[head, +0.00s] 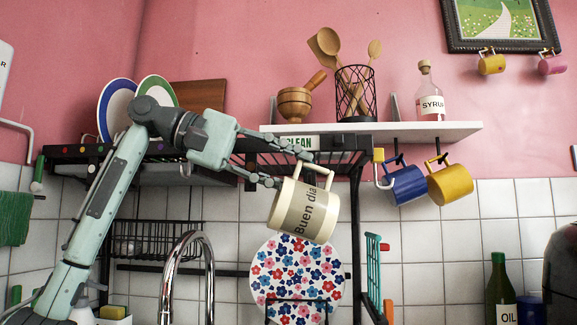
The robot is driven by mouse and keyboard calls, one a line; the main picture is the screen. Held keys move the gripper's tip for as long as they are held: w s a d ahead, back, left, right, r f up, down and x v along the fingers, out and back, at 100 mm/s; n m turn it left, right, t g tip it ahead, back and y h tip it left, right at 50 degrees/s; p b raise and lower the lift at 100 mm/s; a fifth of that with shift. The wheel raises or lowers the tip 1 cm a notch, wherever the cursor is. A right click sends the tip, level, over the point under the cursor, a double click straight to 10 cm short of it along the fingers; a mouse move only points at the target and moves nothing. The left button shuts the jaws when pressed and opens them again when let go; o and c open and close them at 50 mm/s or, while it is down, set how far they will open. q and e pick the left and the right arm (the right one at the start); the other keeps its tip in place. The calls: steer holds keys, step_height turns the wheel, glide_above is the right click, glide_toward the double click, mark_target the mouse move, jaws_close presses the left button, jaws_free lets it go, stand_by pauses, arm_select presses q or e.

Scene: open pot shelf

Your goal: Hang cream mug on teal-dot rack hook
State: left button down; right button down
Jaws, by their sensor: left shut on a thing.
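The cream mug (305,212), with "Buen dia" lettering, is held in the air at the middle of the head view. It is tilted, with its handle at the top. My left gripper (294,169) reaches in from the left and is shut on the mug by its upper handle side; the exact finger contact is hard to make out. The black rack (62,151) runs behind my arm, with small coloured dots along its front edge at the left. I cannot pick out a teal dot or its hook for certain. My right gripper is not in view.
A blue mug (404,186) and a yellow mug (450,185) hang under the white shelf (455,131) right of the cream mug. A flowered plate (268,272) stands below it. A chrome faucet (183,262) rises at lower left. Plates (117,95) stand on the rack behind my arm.

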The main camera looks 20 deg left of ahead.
arm_select(q)
steer(key=shift+w+a, duration=0.1)
steer(key=shift+w, duration=0.25)
